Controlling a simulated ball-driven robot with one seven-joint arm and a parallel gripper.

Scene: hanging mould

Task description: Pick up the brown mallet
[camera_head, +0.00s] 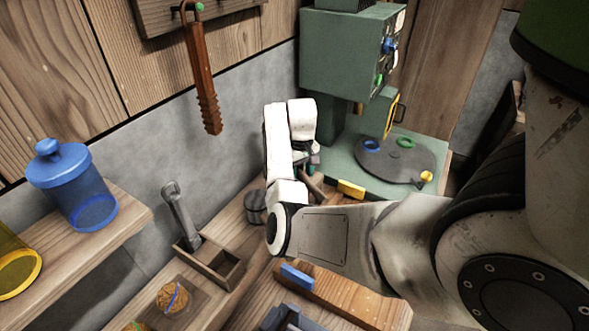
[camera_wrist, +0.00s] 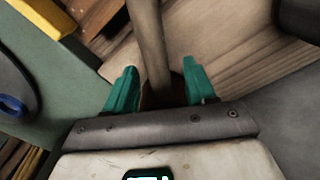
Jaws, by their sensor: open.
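In the wrist view, a pale wooden handle (camera_wrist: 150,38), which looks like the mallet's, runs down from the top edge between the two teal fingers of my gripper (camera_wrist: 160,78). The fingers are apart, one on each side of it, with a gap showing on the left. A darker brown piece (camera_wrist: 162,97) shows low between the fingers; its full shape is hidden by the gripper body. In the head view, my gripper (camera_head: 309,163) is low over the bench beside the green machine, and my wrist hides most of the mallet. A short brown piece (camera_head: 313,187) shows just below it.
The green machine (camera_head: 345,55) with its round grey plate (camera_head: 392,160) stands close on the right. A dark grey cylinder (camera_head: 256,207) is just left of my wrist. A wooden box (camera_head: 224,266) holds a grey tool. A brown serrated tool (camera_head: 203,80) hangs above.

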